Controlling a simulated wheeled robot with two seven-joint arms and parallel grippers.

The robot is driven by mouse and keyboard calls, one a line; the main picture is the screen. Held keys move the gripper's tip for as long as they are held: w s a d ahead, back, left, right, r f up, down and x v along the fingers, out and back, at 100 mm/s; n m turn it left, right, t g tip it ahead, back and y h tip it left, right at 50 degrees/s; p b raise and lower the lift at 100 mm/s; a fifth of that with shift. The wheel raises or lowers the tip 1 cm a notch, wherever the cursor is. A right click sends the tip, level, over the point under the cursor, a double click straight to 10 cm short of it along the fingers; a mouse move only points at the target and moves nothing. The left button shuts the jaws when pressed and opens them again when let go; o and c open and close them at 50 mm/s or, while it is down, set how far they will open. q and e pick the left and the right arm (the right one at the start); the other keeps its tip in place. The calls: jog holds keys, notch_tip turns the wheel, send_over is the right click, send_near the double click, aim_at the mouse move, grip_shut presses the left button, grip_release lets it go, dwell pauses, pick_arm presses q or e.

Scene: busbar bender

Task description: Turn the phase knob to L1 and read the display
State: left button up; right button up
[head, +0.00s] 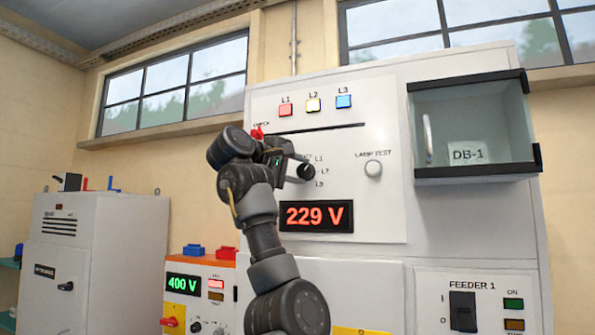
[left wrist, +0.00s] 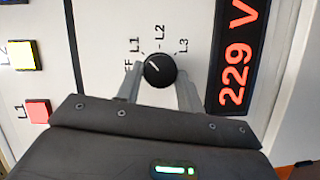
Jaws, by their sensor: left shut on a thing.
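The black phase knob (head: 306,172) is on the grey cabinet panel, with labels L1, L2 and L3 around it. In the left wrist view the knob (left wrist: 160,71) shows a white pointer line slanting up-left, toward the L1 label (left wrist: 134,45). My left gripper (head: 299,170) is shut on the knob, with one finger on each side of it; the fingers also show in the left wrist view (left wrist: 160,82). The red display (head: 317,216) below the knob reads 229 V; it also shows in the left wrist view (left wrist: 237,52). My right gripper is out of view.
Red, yellow and blue lamps (head: 314,105) sit above the knob. A lamp test button (head: 374,169) is to its right. A glass-fronted DB-1 box (head: 470,125) juts out at the upper right. An orange-topped unit (head: 200,264) reading 400 V stands at lower left.

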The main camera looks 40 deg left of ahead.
pick_arm(q)
jog(key=o, duration=1)
jog(key=shift+s, duration=0.1)
jog(key=s+b, duration=0.2)
jog(key=s, duration=0.1)
jog(key=s+b, duration=0.2)
jog(key=s, duration=0.2)
jog(key=s+b, duration=0.2)
jog(key=s, duration=0.1)
jog(key=shift+s+a+r, duration=0.25)
jog(key=shift+r, duration=0.1)
